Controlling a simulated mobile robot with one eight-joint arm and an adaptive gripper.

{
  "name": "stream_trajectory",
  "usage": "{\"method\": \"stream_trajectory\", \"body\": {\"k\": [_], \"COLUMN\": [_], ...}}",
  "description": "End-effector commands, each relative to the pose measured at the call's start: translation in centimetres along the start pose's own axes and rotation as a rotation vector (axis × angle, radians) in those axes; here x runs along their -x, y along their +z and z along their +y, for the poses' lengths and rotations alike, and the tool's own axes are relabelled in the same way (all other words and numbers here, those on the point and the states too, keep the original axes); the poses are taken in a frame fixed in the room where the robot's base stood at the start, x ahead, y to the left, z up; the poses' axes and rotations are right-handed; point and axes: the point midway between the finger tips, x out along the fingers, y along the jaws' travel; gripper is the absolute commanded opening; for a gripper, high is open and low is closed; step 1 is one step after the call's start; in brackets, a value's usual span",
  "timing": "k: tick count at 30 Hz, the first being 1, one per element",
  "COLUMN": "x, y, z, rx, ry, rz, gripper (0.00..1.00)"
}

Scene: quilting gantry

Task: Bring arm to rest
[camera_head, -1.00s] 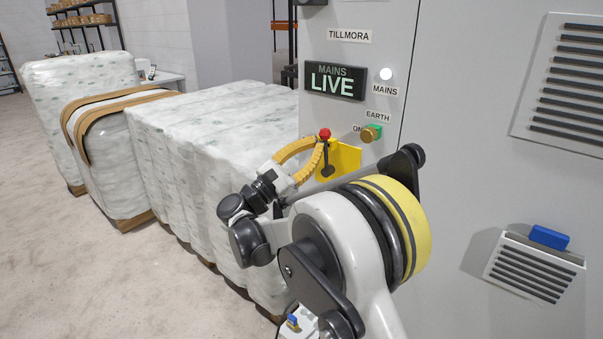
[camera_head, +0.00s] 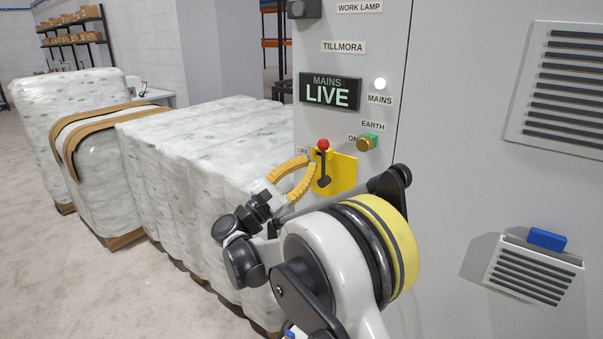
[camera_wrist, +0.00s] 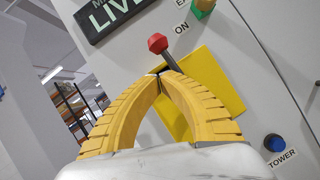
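My gripper (camera_head: 311,160) has two curved yellow fingers whose tips meet, with nothing seen between them. It is just left of a red-knobbed lever (camera_head: 323,146) on a yellow plate (camera_head: 343,174) on the grey cabinet. The lever stands about upright, between the OFF and ON labels. In the wrist view the fingertips (camera_wrist: 161,73) lie in front of the plate (camera_wrist: 215,85), just below the red knob (camera_wrist: 157,43); whether they touch the lever's stem cannot be told. My arm is folded in front of the cabinet.
The cabinet (camera_head: 450,150) fills the right, with a lit MAINS LIVE sign (camera_head: 330,92), a green-based brass knob (camera_head: 366,143) and a jutting vent with a blue block (camera_head: 547,239). Wrapped bales (camera_head: 205,170) stand close on the left. Open floor (camera_head: 60,270) lies at far left.

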Motion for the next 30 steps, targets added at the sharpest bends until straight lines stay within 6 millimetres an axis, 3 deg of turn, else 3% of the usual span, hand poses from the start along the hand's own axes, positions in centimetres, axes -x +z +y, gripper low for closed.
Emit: {"method": "stream_trajectory", "body": {"k": [1,3,9,13,17,20,23,27,30], "x": [0.4,2.2,6.8,8.9,9.7,8.3,4.9,-0.1,-2.1], "y": [-1.6,-0.8,-0.6,-0.7,-0.6,0.7,3.6,8.8,11.7], "z": [-0.7,-0.1,0.0,0.1,0.1,1.1,3.5,6.9,8.0], "rx": [0.0,-0.003,-0.002,-0.001,0.006,0.059,0.199,0.526,0.793], "ry": [-0.001,0.003,0.002,0.002,0.006,0.053,0.17,0.415,0.594], "rz": [-0.001,0.001,0.001,0.001,-0.001,-0.008,-0.029,-0.102,-0.178], "gripper": [0.0,0.0,0.0,0.0,0.0,0.0,0.0,0.0,0.0]}}
